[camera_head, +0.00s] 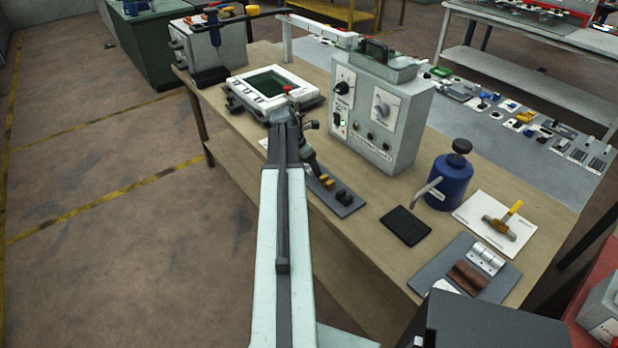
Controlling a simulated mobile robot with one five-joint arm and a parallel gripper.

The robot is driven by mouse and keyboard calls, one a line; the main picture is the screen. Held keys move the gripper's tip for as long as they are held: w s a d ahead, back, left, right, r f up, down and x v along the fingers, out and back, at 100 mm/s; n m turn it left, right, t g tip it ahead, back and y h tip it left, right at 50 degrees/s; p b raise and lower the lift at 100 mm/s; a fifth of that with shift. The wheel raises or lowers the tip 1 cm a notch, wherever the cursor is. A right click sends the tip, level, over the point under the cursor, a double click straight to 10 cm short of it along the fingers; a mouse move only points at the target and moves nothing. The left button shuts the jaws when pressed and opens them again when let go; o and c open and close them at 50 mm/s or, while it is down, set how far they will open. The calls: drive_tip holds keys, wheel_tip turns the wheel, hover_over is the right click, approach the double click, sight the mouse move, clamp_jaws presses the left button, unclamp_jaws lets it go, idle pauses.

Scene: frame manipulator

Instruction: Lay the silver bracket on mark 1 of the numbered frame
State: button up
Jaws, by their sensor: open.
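A white-bordered frame with a dark green middle (272,86) lies on the workbench near its left end; I cannot read any numbers on it. A silver, hinge-like piece (487,257) lies on a grey plate at the bench's near right; I cannot tell whether it is the silver bracket. My arm reaches forward over the bench's left edge.
A grey control box (383,115) stands right of the frame. A blue canister (449,180), a black pad (405,226) and a white card (477,217) with a yellow-handled tool are farther right. A brown piece (466,276) lies beside the silver one. Bare wood lies between these.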

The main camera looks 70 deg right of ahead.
clamp_jaws()
drive_tip(key=shift+r+p, duration=0.45)
drive_tip(key=shift+p, duration=0.25)
wheel_tip(320, 180, up, 3)
drive_tip(key=p, duration=0.3)
drive_tip(key=shift+r, duration=0.1)
drive_tip(key=w+a+r+p, duration=0.1)
drive_tip(key=w+a, duration=0.9)
drive_tip(key=w, duration=0.2)
drive_tip(key=shift+w, duration=0.2)
